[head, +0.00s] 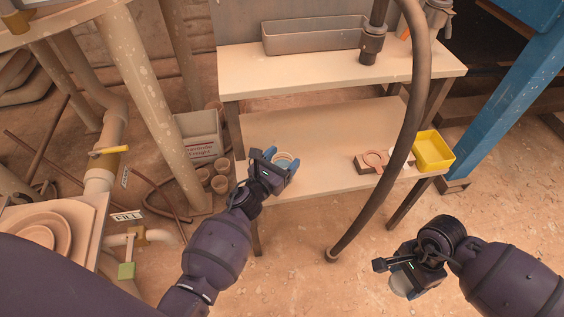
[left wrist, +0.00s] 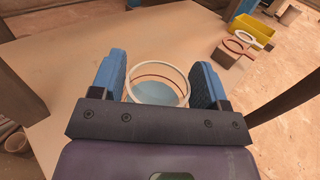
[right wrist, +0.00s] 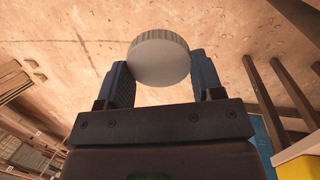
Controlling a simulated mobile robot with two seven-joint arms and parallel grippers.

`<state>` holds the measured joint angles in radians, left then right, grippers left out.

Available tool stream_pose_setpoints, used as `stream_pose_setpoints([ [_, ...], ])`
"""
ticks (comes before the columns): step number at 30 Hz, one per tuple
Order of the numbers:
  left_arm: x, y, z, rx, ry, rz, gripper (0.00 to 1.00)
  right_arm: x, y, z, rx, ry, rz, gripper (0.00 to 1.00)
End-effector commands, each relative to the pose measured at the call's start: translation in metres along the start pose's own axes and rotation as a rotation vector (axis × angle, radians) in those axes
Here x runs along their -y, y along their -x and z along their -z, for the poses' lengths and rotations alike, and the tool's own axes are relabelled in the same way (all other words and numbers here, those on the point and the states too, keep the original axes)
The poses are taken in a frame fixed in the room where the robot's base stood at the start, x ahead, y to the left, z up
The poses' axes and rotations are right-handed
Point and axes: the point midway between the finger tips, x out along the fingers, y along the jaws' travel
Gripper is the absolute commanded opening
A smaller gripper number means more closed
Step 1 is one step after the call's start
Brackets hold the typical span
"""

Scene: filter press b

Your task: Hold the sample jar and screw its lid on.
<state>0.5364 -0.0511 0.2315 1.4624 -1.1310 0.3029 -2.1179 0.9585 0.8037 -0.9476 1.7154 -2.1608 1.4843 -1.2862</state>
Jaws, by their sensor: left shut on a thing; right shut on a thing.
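The sample jar (left wrist: 158,84) is clear and open-topped with a pale rim. It stands upright between the blue fingers of my left gripper (left wrist: 160,88), which is shut on it. In the head view the jar (head: 285,160) is at the left front part of the lower bench top, with my left gripper (head: 282,165) around it. The lid (right wrist: 159,58) is a round white disc with a ribbed edge. My right gripper (right wrist: 161,82) is shut on it. In the head view the lid (head: 402,284) is partly hidden by my right gripper (head: 405,278), out over the floor, apart from the jar.
The lower bench top (head: 330,140) is mostly clear. A yellow bin (head: 433,151) and a small block with a ring (head: 373,160) stand at its right. A dark hose (head: 420,90) hangs down in front of the bench. A grey tray (head: 310,37) is on the upper shelf.

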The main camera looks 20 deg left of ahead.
Motion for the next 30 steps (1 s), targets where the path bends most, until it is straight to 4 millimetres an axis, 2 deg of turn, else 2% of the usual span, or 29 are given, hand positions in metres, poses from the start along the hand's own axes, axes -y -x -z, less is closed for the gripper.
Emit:
stream_pose_setpoints([
  [1,-0.001,-0.002,-0.016,0.013,-0.005,0.001,0.41,0.002,0.016,0.002,-0.015,0.0,0.018,0.39],
  [5,-0.002,-0.003,-0.043,0.019,-0.007,0.001,0.41,0.006,0.047,0.005,-0.043,0.0,0.05,0.39],
  [12,-0.002,-0.003,-0.096,0.023,-0.01,0.001,0.41,0.01,0.118,0.009,-0.104,0.0,0.122,0.39],
  [18,-0.001,-0.003,-0.134,0.021,-0.009,0.001,0.41,0.011,0.175,0.009,-0.15,0.0,0.176,0.39],
  [24,-0.001,-0.002,-0.165,0.018,-0.007,0.0,0.41,0.009,0.225,0.007,-0.19,0.0,0.222,0.39],
  [30,0.0,-0.001,-0.185,0.012,-0.006,0.001,0.41,0.006,0.259,0.005,-0.215,0.0,0.252,0.39],
])
